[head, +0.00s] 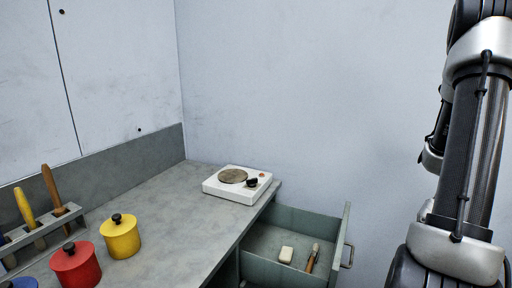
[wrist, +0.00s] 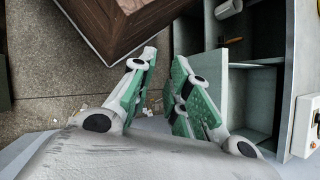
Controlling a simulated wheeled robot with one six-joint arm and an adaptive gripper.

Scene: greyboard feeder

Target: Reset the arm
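My arm (head: 462,160) stands folded upright at the right of the head view; its gripper is outside that view. In the wrist view my gripper (wrist: 166,60) shows two white fingers with green pads. The fingers are apart with a clear gap between them. Nothing is held in the gap, and the floor shows through it.
A grey counter (head: 172,222) holds a white hotplate (head: 237,184), a yellow pot (head: 120,237), a red pot (head: 77,264) and a tool rack (head: 44,232). A brown wooden box (wrist: 130,22) lies beyond my fingers.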

